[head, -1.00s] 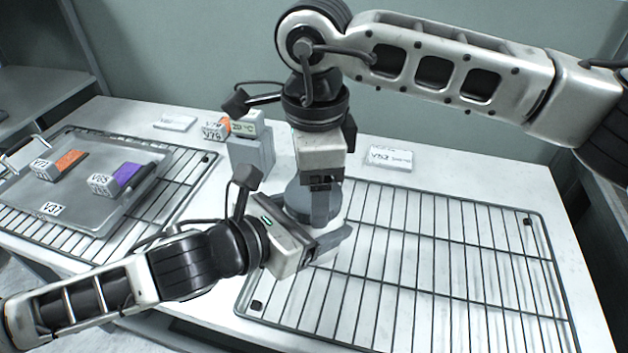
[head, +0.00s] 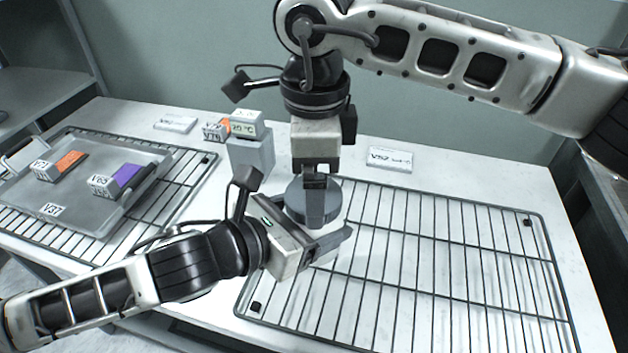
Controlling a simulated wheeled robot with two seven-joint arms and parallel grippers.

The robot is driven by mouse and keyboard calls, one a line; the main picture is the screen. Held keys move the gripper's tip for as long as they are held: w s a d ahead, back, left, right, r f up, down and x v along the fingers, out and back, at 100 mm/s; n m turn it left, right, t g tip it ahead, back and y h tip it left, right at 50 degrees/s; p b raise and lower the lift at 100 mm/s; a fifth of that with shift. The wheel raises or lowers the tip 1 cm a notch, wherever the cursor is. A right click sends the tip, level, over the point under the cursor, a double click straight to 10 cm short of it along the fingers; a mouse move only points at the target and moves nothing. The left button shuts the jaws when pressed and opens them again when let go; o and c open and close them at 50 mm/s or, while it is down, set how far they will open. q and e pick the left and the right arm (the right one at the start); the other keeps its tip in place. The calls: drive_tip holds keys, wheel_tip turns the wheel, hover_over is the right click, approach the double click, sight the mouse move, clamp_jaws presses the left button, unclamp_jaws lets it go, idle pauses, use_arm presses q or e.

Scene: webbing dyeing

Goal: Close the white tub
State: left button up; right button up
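A round grey lid (head: 296,200) shows below my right gripper (head: 318,208), which points down from above. The near finger lies across the front of the lid, and the fingers seem shut on it; the far finger is hidden. My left gripper (head: 335,245) reaches in from the left, just below and in front of the lid, with its fingers pointing right. The white tub cannot be clearly made out; the spot under the lid is covered by my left gripper. What lies between the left fingers is hidden, so whether they hold the tub cannot be told.
An empty wire rack (head: 460,235) fills the table's right side. A grey block with a temperature display (head: 244,128) stands behind. At the left, a grey tray (head: 112,180) holds blocks with orange (head: 70,160) and purple (head: 127,174) parts. Label cards (head: 389,158) lie at the back.

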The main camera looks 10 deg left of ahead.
wheel_tip(320, 180, up, 3)
drive_tip(key=shift+f, duration=0.1)
drive_tip(key=shift+c, duration=0.4)
wheel_tip(320, 180, up, 2)
drive_tip(key=n, duration=0.3)
drive_tip(key=r+n, duration=0.1)
drive_tip(key=n, duration=0.1)
drive_tip(key=shift+r+n, duration=0.3)
drive_tip(key=shift+f, duration=4.05)
drive_tip(key=shift+c, duration=0.4)
